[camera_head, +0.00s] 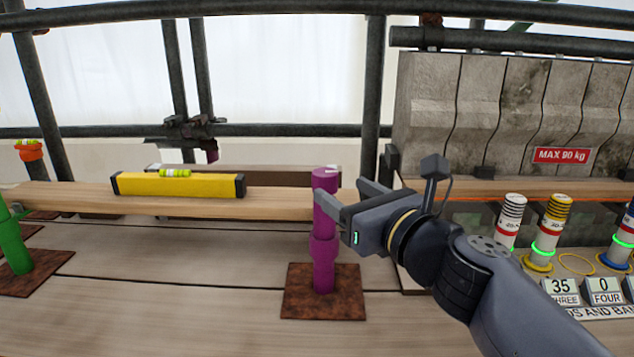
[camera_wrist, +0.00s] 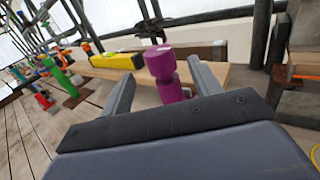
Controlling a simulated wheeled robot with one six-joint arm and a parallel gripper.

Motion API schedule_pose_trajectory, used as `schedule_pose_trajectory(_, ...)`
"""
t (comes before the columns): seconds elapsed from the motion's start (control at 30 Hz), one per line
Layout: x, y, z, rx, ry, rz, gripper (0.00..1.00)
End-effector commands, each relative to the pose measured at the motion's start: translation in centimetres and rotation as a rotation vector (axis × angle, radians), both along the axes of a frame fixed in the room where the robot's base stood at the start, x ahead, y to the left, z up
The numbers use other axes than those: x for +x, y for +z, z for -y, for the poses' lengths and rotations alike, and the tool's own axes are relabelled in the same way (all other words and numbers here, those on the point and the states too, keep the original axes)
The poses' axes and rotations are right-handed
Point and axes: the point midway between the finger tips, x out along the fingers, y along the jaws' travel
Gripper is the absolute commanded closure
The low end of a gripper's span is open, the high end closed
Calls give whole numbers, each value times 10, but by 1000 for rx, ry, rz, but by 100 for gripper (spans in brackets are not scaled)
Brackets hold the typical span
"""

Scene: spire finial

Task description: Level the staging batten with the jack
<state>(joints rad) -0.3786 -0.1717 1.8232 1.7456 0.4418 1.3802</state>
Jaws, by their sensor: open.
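The staging batten (camera_head: 75,198) is a long wooden plank running left to right, and it also shows in the wrist view (camera_wrist: 102,74). A yellow spirit level (camera_head: 205,186) with a green vial lies on top of it. The purple jack (camera_head: 323,250) stands upright on a rusty square plate (camera_head: 300,305) at the batten's right end. In the wrist view the jack (camera_wrist: 161,64) stands between the fingers, with gaps on both sides. My gripper (camera_head: 350,195) is open at the jack's upper part. I cannot tell whether a finger touches it.
A green jack (camera_head: 14,245) stands at the far left. Stone blocks (camera_head: 480,110) marked MAX 90 kg sit at the back right. Banded cylinders (camera_head: 550,230) and number cards (camera_head: 565,290) are at right. Dark scaffold tubes (camera_head: 375,95) cross behind. The front planks are clear.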

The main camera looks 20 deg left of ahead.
Motion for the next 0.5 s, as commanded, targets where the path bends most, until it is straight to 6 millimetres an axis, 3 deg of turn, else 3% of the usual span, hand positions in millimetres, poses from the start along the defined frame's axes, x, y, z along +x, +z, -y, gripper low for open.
schedule_pose_trajectory(0.3,38,-3,-41,-3,3,-1,41)
schedule_pose_trajectory(0.5,53,-2,-57,-2,2,-1,41)
